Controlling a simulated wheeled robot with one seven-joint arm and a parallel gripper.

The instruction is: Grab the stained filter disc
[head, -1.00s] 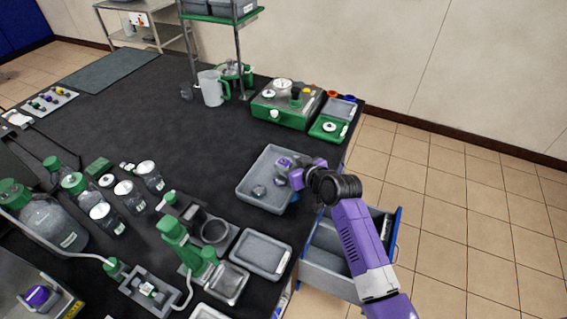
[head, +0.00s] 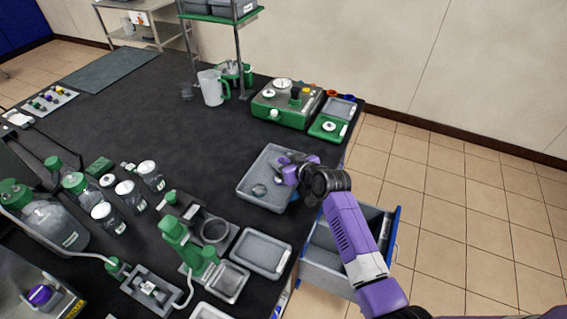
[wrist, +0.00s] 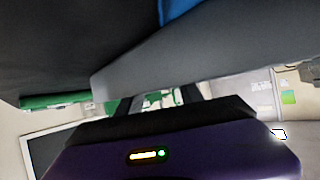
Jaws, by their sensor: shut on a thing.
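A shallow grey tray (head: 262,163) lies on the dark bench near its right edge. My gripper (head: 281,168) reaches into the tray from the right. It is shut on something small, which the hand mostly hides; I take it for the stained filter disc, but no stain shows. A small round grey piece (head: 259,190) lies in the tray, to the left of and below my gripper. In the wrist view the fingertips (wrist: 160,98) show past the purple hand, with a grey surface close above them; the held thing cannot be made out there.
A green device (head: 287,104) and a small green scale (head: 329,127) stand behind the tray. An open drawer (head: 325,262) juts out below my arm. The bench centre is clear.

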